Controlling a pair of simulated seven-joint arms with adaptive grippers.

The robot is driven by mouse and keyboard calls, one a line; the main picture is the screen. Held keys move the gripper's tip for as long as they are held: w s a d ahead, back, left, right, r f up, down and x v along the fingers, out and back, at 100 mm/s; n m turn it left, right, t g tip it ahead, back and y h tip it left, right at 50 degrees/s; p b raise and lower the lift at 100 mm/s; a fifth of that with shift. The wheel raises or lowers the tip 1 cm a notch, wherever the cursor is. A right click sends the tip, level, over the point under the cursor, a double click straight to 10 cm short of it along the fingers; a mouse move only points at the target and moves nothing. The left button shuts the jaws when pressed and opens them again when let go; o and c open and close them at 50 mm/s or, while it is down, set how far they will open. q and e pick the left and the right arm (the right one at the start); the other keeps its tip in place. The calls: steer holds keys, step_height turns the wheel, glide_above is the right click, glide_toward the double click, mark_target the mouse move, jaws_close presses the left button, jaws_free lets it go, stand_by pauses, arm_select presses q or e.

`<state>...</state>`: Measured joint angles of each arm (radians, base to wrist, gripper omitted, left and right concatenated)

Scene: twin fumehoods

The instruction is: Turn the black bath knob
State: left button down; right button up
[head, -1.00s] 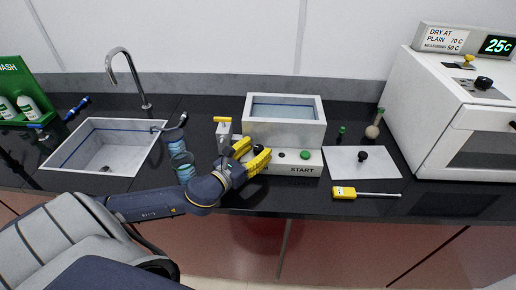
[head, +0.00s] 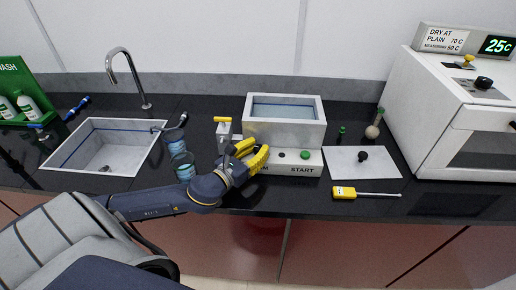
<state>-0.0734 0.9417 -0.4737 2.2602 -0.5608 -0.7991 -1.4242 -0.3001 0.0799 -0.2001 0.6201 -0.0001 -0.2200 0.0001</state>
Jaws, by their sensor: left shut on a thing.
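The bath (head: 284,122) is a white box with water in its open top, at the middle of the counter. Its front panel (head: 308,171) carries a green button (head: 305,155) beside the word START and a small black knob (head: 282,155). My left gripper (head: 262,152), with yellow fingers, is at the left part of this panel. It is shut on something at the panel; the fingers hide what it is. The small black knob in view is just right of the fingertips, apart from them. My right gripper is not in view.
Glass beakers (head: 183,166) stand left of the gripper, near the sink (head: 104,146). A white plate (head: 361,163) and the white oven (head: 466,112) are to the right.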

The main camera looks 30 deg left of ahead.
arm_select(q)
steer(key=shift+n+y, duration=0.3)
steer(key=shift+y, duration=0.2)
steer(key=shift+d+n+y, duration=0.1)
steer(key=shift+n+y, duration=0.5)
steer(key=shift+y, duration=0.3)
steer(key=shift+n+y, duration=0.9)
steer(key=shift+y, duration=0.5)
steer(key=c, duration=1.1)
jaws_free()
steer(key=s, duration=0.4)
steer(key=s+d, duration=0.1)
steer(key=s, duration=0.2)
steer(key=s+d, duration=0.1)
steer(key=s, duration=0.3)
steer(key=shift+s+d, duration=0.1)
steer(key=shift+s, duration=0.25)
